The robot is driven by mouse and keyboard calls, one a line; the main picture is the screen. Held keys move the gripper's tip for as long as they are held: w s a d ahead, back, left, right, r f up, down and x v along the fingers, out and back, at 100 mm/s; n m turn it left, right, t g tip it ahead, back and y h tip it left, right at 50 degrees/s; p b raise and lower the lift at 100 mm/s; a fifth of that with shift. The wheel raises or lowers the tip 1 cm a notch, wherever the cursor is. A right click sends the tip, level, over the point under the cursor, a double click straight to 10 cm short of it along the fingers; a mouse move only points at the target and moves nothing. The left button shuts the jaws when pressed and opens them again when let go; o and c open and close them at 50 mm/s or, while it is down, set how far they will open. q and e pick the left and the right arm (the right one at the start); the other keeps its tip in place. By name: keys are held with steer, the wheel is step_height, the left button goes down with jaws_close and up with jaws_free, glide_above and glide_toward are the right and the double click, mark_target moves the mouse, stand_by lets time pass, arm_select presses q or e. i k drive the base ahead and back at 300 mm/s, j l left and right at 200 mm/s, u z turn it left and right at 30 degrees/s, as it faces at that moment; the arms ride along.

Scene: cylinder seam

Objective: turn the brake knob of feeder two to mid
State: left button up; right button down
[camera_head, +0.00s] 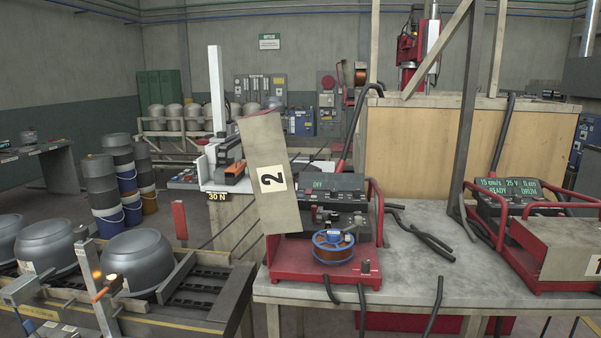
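Feeder two is a red-framed unit (283,277) on the grey workbench, right of the picture's middle. Its beige side cover (262,205), marked 2, stands tilted open on its left. Its dark display (318,183) reads OFF. A blue spool (333,256) with copper-coloured wire sits at its front, with a blue hub (333,237) in the middle. A small knob-like part (366,266) stands at the front right of the base. I cannot tell which part is the brake knob or read its setting. Neither of my grippers is in view.
A second feeder (540,285) stands at the right, its display (512,189) lit with READY and DRUM. Black cables (428,236) lie on the bench (420,275) between the feeders. Grey domed vessels (137,260) sit on a rack at the left. A dark post (467,120) rises behind.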

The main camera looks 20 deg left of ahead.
mark_target(366, 268)
steer(key=k+j, duration=0.1)
steer(key=j, duration=0.5)
steer(key=k+j, duration=0.1)
steer(key=j, duration=0.45)
steer(key=k+j, duration=0.15)
steer(key=j, duration=0.45)
steer(key=k+j, duration=0.1)
steer(key=j, duration=0.45)
